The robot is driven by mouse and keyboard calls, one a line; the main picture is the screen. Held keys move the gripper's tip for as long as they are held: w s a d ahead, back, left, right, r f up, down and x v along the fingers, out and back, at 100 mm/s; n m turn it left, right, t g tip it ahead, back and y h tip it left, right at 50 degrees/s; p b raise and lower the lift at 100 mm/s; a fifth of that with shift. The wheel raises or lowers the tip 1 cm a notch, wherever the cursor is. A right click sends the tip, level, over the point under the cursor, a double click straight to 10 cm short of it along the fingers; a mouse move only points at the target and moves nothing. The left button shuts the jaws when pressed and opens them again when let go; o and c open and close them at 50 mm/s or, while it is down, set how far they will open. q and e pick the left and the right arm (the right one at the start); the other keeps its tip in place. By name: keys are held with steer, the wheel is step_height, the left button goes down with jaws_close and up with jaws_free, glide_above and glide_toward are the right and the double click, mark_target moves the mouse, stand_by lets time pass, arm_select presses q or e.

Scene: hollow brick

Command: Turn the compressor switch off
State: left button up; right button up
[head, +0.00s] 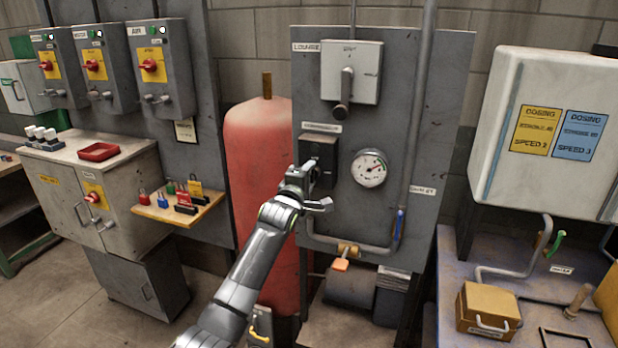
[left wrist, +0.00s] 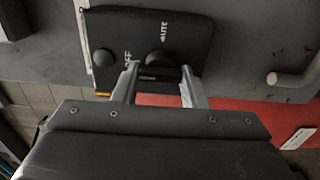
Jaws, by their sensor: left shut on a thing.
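The compressor switch is a small black box (head: 320,150) on the grey panel under the upper lever unit. In the left wrist view the black box (left wrist: 180,30) fills the top middle, with partly readable OFF and AUTO lettering. A dark round knob (left wrist: 160,58) stands out from its face. My left gripper (head: 314,186) is at the front of the box. In the left wrist view its two fingers (left wrist: 158,80) are on either side of the knob, shut on it. The fingers hide part of the knob, and its exact setting is unclear. My right gripper does not show.
A round gauge (head: 369,168) is right of the switch, and a large lever (head: 346,92) is above it. A pipe with a blue handle (head: 399,224) and an orange-handled valve (head: 341,264) are below. A red tank (head: 258,160) stands close on the left.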

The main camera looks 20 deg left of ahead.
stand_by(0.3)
arm_select(q)
steer(key=o, duration=1)
steer(key=shift+s, duration=0.1)
steer(key=s+b, duration=0.1)
steer(key=s, duration=0.4)
steer(key=s+b, duration=0.1)
steer(key=s, duration=0.5)
steer(key=s+b, duration=0.1)
steer(key=s, duration=0.5)
steer(key=shift+s+a, duration=0.1)
steer(key=shift+a, duration=0.25)
steer(key=shift+f, duration=0.1)
